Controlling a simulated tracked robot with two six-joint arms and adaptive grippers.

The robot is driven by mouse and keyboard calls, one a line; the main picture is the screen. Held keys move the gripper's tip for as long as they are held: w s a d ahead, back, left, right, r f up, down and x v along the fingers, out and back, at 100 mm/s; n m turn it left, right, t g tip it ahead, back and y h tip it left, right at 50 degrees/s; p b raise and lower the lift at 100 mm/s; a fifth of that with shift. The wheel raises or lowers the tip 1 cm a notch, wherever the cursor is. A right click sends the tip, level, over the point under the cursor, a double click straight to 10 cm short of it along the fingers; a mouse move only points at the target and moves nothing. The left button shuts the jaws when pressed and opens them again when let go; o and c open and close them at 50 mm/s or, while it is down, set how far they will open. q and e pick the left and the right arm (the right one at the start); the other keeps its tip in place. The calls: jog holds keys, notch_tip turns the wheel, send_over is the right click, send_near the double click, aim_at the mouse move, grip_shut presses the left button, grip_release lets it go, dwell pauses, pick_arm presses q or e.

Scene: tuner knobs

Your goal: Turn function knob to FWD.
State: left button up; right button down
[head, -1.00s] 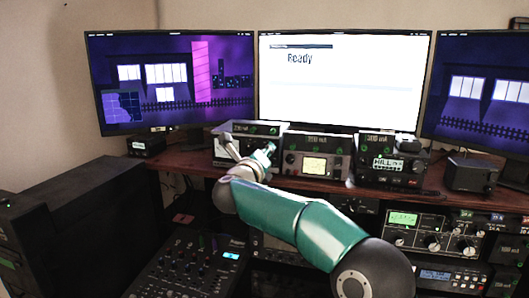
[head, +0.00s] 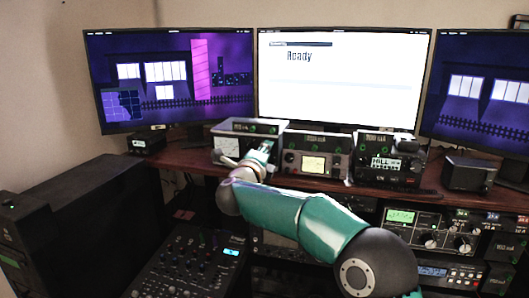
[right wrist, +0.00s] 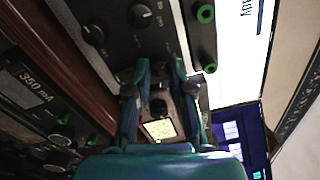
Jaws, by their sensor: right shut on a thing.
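The left tuner box (head: 228,145) stands on the wooden shelf, with a pale meter on its front. My right gripper (head: 267,145) reaches up to the right part of its front panel and covers the knobs there. In the right wrist view, the two fingers of my right gripper (right wrist: 160,72) close in around a dark knob (right wrist: 158,106) at the panel. Its pointer and the FWD label cannot be read. Other black knobs (right wrist: 93,33) show on the panel beside the fingers. My left gripper is not in view.
A middle box with a lit yellow meter (head: 313,164) and a right box with a HILL display (head: 386,162) stand close beside the tuner. Three monitors, the middle one reading Ready (head: 340,85), stand behind.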

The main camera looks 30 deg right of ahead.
jog(key=shift+r, duration=0.15)
jog(key=c, duration=1)
grip_release()
jog(key=shift+w, duration=0.15)
jog(key=v, duration=1.2)
